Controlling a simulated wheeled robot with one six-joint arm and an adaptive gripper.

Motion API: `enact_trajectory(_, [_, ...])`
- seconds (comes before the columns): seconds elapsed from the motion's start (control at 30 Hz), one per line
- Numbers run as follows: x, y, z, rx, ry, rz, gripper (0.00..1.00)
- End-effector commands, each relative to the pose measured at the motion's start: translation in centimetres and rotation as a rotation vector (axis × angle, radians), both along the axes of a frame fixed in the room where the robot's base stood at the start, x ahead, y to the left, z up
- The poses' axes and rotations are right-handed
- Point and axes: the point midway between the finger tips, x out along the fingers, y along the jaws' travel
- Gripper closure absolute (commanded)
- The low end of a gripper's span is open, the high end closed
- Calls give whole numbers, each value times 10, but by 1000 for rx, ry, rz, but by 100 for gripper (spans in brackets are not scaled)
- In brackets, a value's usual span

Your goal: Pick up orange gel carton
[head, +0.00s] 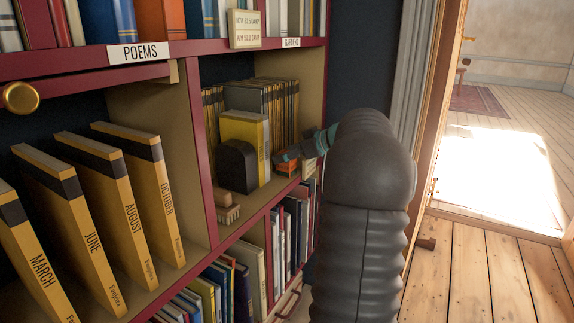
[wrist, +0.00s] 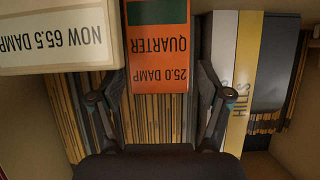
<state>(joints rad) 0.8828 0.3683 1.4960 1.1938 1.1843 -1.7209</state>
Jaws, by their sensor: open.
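An orange carton with a green end (wrist: 158,62) shows in the wrist view, printed "QUARTER" and "25.0 DAMP", upside down in the picture. In the head view a small orange piece of it (head: 287,169) shows at the shelf's front edge, partly covered by my gripper. My gripper (wrist: 161,72) is open, with one finger on each side of the carton in the wrist view. I cannot tell whether either finger touches it. In the head view my gripper (head: 288,157) is at the right part of the middle shelf, and my arm hides some of that area.
A cream box (wrist: 52,38) is at the wrist view's upper left. A white book and a yellow book (wrist: 243,75) stand close on the right. In the head view a dark bookend (head: 237,167), a small brush (head: 228,208) and a row of thin volumes (head: 283,105) crowd the shelf.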

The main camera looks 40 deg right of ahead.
Motion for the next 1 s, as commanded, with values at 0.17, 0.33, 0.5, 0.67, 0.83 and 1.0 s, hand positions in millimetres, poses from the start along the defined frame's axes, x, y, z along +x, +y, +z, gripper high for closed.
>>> enact_trajectory(0.17, [0, 0, 0, 0, 0, 0, 23])
enact_trajectory(0.33, [0, 0, 0, -1, 0, 0, 63])
enact_trajectory(0.5, [0, 0, 1, 0, -1, 0, 91])
enact_trajectory(0.67, [0, 0, 1, 0, -1, 0, 91])
enact_trajectory(0.83, [-1, -1, 5, -2, -2, 0, 91])
enact_trajectory(1.0, [-4, -1, 20, -2, -3, 1, 91])
